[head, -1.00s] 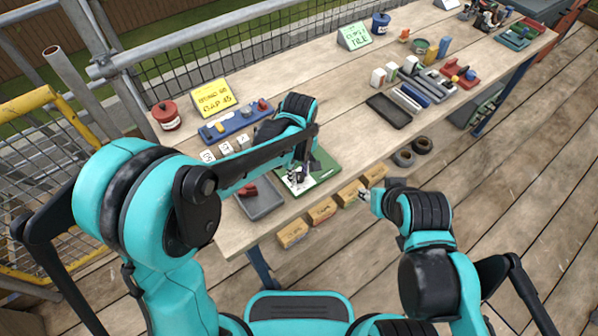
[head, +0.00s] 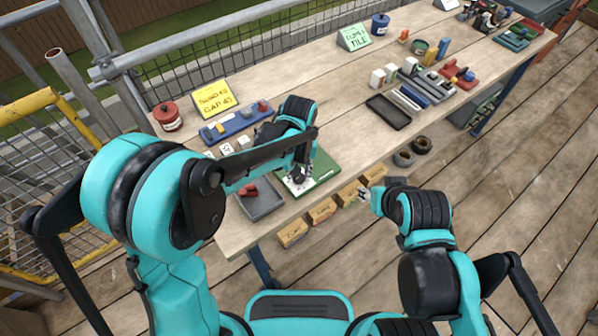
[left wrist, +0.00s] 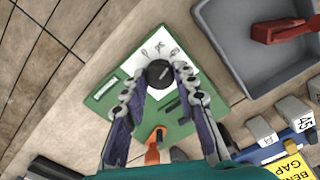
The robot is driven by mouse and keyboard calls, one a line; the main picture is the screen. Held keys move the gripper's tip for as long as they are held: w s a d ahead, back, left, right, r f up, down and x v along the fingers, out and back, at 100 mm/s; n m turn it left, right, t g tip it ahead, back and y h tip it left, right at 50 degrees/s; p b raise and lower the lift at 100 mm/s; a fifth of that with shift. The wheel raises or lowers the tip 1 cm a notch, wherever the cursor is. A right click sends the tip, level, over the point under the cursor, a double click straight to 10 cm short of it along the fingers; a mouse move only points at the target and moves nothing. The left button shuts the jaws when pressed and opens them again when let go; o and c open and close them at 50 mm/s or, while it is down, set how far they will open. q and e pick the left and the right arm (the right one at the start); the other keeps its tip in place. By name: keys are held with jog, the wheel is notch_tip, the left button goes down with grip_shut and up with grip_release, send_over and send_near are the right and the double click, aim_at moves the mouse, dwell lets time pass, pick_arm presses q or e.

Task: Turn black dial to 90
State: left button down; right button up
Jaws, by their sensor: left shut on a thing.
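The black dial (left wrist: 160,73) sits on a white plate with dark marks, on a green board (left wrist: 190,112). My left gripper (left wrist: 160,82) comes down over the board with its two fingers on either side of the dial, shut on it. The marks on the plate are too small to read surely. In the head view the green board (head: 322,168) lies at the table's front edge, partly hidden by my left gripper (head: 298,176), and the dial is hard to make out. My right gripper (head: 364,195) is near the table's front edge, away from the dial; its fingers are too small to judge.
A grey tray (head: 262,203) with a red piece stands left of the board. A blue rack (head: 235,121), white blocks (head: 227,149) and a yellow sign (head: 213,98) are behind. Bare tabletop lies right of the board. Labelled boxes (head: 322,211) line the front below the tabletop.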

pick_arm(q)
jog(key=m, duration=0.4)
jog(key=shift+m, duration=0.3)
jog(key=m, duration=0.4)
jog(key=shift+p, duration=0.4)
jog(key=shift+m, duration=0.3)
jog(key=c, duration=1.2)
grip_release()
notch_tip(320, 180, up, 12)
